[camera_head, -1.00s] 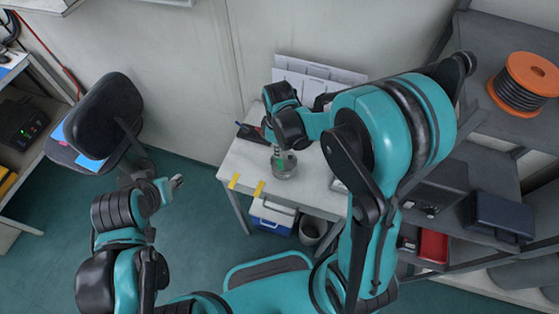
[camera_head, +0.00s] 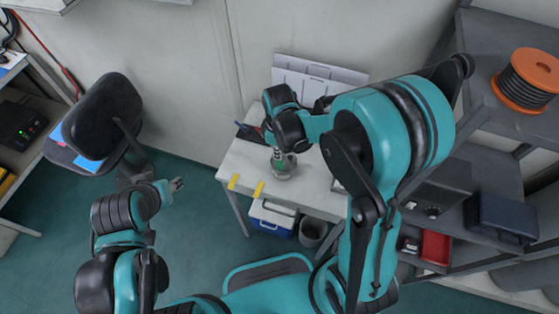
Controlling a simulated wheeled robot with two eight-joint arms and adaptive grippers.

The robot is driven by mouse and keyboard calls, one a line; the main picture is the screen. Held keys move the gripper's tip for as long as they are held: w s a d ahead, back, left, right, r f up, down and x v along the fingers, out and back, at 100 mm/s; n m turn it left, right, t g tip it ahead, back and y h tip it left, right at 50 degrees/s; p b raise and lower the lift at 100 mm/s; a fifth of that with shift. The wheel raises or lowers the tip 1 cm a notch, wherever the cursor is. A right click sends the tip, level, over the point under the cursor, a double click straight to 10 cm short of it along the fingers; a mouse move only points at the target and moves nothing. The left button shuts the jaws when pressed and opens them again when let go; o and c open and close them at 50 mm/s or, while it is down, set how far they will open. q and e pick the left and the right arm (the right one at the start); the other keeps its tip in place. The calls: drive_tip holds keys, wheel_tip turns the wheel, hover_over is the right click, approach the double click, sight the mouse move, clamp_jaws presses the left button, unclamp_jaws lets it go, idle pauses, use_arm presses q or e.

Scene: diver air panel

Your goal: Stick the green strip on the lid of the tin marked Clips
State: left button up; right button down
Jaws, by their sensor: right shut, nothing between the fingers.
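A small round tin (camera_head: 284,175) with a greyish rim stands on the pale table (camera_head: 310,187). My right gripper (camera_head: 281,165) is shut with nothing between its fingers. It points down over the tin and covers most of its lid; I cannot tell whether the fingertips touch it. No marking on the tin can be read. I cannot make out the green strip apart from the gripper's own teal colour. My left gripper (camera_head: 177,184) is away to the left over the floor, too small to tell if it is open.
Two yellow strips (camera_head: 234,181) (camera_head: 259,188) hang at the table's front edge. A dark object (camera_head: 248,131) lies at its back left. A blue and white cooler (camera_head: 272,217) and a bin (camera_head: 312,232) stand below. Shelves with an orange reel (camera_head: 528,80) are at the right, a chair (camera_head: 103,115) left.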

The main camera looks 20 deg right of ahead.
drive_tip(key=shift+r+p, duration=2.6)
drive_tip(key=shift+r, duration=0.95)
drive_tip(key=shift+s+d, duration=0.1)
drive_tip(key=s+d+r+m+t+b, duration=0.1)
drive_tip(key=s+d+m+t+b, duration=0.1)
drive_tip(key=s+m+b, duration=0.3)
drive_tip(key=s+d+r+m+t+b, duration=0.1)
drive_tip(key=s+d+m+t+b, duration=0.1)
drive_tip(key=s+m+t+b, duration=0.3)
drive_tip(key=shift+d+m+b, duration=0.25)
drive_tip(key=shift+m+b, duration=0.3)
drive_tip(key=shift+m, duration=0.05)
